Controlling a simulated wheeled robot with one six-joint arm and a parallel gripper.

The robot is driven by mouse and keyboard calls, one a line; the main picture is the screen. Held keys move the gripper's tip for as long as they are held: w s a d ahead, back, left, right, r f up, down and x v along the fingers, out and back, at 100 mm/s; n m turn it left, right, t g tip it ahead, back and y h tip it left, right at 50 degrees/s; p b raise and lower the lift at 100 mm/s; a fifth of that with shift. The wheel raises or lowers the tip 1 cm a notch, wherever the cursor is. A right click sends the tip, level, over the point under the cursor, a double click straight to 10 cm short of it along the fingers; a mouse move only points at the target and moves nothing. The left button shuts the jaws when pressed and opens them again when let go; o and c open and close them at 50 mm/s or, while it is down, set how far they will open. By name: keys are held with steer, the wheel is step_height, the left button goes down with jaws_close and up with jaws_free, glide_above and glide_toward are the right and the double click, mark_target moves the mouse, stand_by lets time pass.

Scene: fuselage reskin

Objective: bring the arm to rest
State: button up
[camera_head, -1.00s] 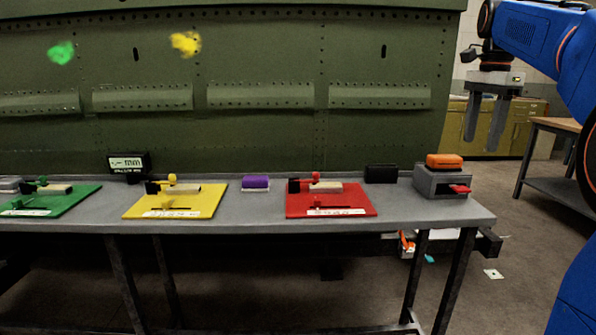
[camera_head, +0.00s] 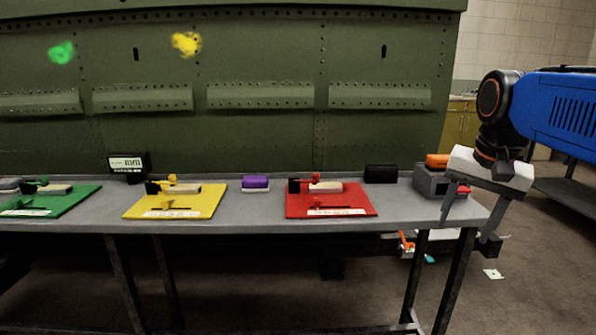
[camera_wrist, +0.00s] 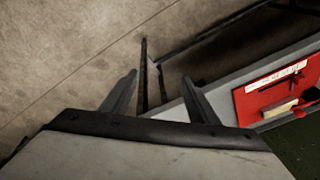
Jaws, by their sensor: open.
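My gripper (camera_head: 466,220) is at the right end of the grey workbench in the head view, at the end of my blue arm. Its two fingers point down and stand apart, with nothing between them. The gripper partly hides the grey box and the orange block behind it. In the wrist view my gripper (camera_wrist: 160,90) shows spread fingers over the floor, with the bench edge beside the right finger.
The grey workbench (camera_head: 262,216) holds green (camera_head: 60,204), yellow (camera_head: 190,207) and red (camera_head: 345,204) boards. A green riveted panel (camera_head: 260,60) rises at the back.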

steer(key=s+a+f+n+t, duration=0.1)
steer(key=s+a+f+n, duration=0.1)
steer(key=s+f, duration=0.4)
steer(key=s+a+f+n+t, duration=0.1)
steer(key=s+f+n, duration=0.4)
steer(key=f, duration=0.7)
steer(key=shift+s+a+f, duration=0.2)
steer(key=shift+s+a, duration=0.45)
steer(key=shift+s, duration=0.5)
